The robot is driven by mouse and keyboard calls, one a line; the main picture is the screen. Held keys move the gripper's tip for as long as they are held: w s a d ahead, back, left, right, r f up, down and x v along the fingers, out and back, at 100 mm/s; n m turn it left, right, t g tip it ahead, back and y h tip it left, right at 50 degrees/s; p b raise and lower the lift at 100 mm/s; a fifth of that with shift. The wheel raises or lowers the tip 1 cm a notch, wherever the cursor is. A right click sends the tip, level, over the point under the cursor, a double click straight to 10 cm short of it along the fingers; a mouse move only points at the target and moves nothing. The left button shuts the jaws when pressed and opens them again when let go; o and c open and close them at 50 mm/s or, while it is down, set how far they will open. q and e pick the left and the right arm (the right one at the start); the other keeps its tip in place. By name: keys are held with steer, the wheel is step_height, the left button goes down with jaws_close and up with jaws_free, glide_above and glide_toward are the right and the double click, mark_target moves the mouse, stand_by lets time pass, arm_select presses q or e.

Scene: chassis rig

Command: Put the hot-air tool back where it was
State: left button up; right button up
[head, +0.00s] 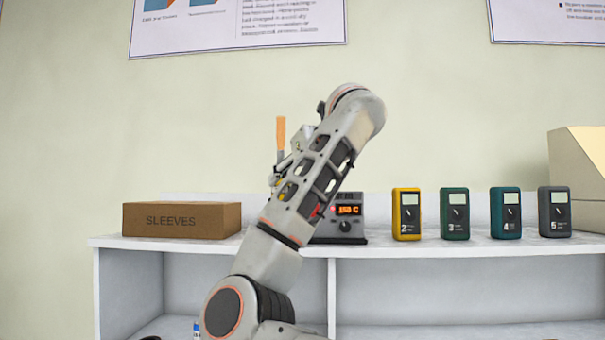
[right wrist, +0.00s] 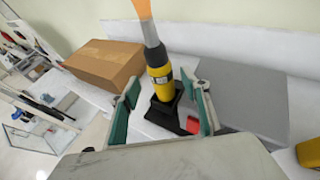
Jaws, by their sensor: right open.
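The hot-air tool (right wrist: 160,76) stands upright in the right wrist view, with an orange top end, a grey tube and a yellow-and-black body. Its lower end meets a black base (right wrist: 163,108); whether it is seated there I cannot tell. My right gripper (right wrist: 162,82) is open, one finger on each side of the tool, and I see no clear contact. In the head view the tool's orange end (head: 281,132) shows above my right arm, which hides most of the tool and the gripper. A station with a lit orange display (head: 347,210) stands behind the arm. My left gripper is out of view.
A cardboard SLEEVES box (head: 181,220) stands left on the white shelf (head: 480,247). Several numbered meters stand to the right, the yellow one (head: 406,214) nearest the station. A beige case (head: 578,165) is at the far right. Shelf room is free between box and arm.

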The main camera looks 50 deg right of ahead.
steer(key=b+v, duration=0.1)
steer(key=v, duration=0.5)
steer(key=shift+s+b, duration=0.35)
steer(key=shift+a+r, duration=0.1)
steer(key=shift+r, duration=0.05)
